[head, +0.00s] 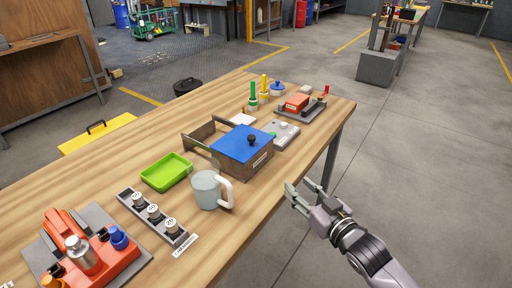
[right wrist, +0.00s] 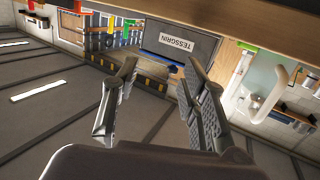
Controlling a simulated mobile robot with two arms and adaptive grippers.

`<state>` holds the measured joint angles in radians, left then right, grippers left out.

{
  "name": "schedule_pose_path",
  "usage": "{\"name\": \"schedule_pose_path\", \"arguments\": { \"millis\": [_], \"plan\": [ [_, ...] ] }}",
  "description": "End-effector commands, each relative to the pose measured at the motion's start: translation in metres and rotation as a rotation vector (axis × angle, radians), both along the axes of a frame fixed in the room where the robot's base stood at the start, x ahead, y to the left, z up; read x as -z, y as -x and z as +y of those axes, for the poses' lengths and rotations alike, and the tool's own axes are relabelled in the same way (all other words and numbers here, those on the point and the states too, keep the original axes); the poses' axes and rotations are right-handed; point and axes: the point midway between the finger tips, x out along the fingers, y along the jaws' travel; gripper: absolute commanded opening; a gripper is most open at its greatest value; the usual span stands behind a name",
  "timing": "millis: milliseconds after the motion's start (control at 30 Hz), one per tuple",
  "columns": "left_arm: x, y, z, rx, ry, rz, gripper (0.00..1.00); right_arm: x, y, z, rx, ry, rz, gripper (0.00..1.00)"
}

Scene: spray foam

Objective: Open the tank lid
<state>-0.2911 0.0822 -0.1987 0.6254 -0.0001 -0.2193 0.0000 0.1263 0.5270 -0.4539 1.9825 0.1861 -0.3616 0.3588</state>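The tank (head: 258,167) is a brown-grey box on the wooden table. In the right wrist view the tank's dark side (right wrist: 192,40) with a white label shows beyond the fingers. My right gripper (head: 306,192) is off the table's right edge, to the right of the tank and apart from it. Its two fingers (right wrist: 152,95) are spread with nothing between them. My left gripper is not in view.
A grey mug (head: 206,190) with a white handle stands in front of the tank. A green tray (head: 166,172), a weight rack (head: 153,216) and a red tool set (head: 88,250) are to the left. A grey scale (head: 285,135) stands behind the tank.

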Motion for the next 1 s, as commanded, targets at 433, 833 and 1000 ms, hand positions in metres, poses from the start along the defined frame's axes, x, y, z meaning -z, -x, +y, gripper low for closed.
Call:
{"name": "schedule_pose_path", "arguments": {
  "millis": [433,833,1000],
  "plan": [
    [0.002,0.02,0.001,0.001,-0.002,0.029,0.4,-0.056,-0.01,0.041,-0.075,-0.04,-0.085,0.4],
    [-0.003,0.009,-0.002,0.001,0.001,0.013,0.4,-0.056,-0.085,0.087,-0.075,-0.038,-0.085,0.4],
    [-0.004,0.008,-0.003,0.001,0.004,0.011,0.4,-0.054,-0.11,0.102,-0.074,-0.038,-0.084,0.4]
  ]
}}
